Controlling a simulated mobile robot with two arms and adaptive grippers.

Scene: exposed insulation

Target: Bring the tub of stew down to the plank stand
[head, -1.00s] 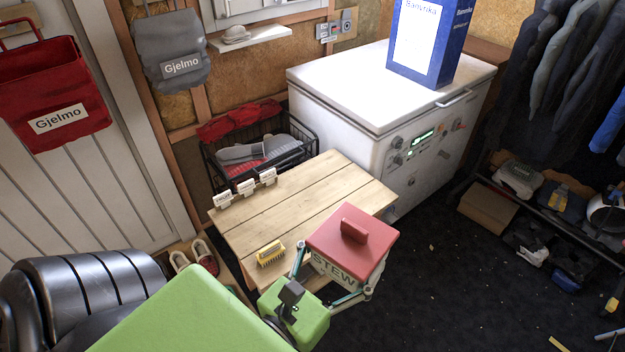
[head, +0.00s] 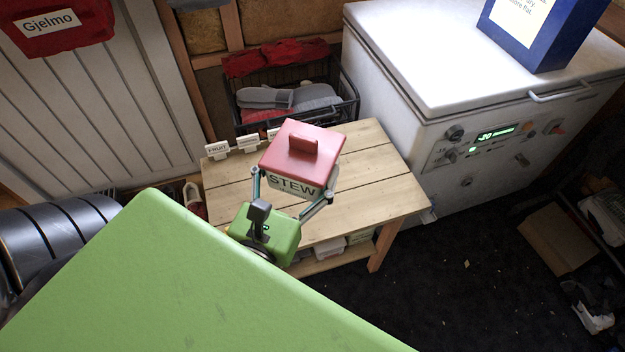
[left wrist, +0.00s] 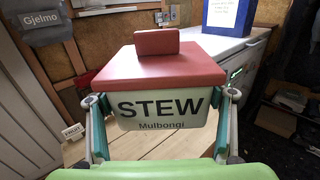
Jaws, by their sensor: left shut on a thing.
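The stew tub (head: 292,187) is pale with a red lid and handle and the label STEW; it also shows upright in the left wrist view (left wrist: 160,108). My left gripper (head: 294,184) is shut on it, one finger on each side. The plank stand (head: 375,165) is a low light-wood table with a lower shelf. In the head view the tub appears over its planks; the gap beneath, if any, is hidden. My right gripper is not in view.
Small label cards (head: 217,150), one reading FRUIT, stand along the stand's back left edge. A wire basket (head: 347,108) with slippers is behind it. A white chest freezer (head: 420,70) is at the right. The stand's right part is clear.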

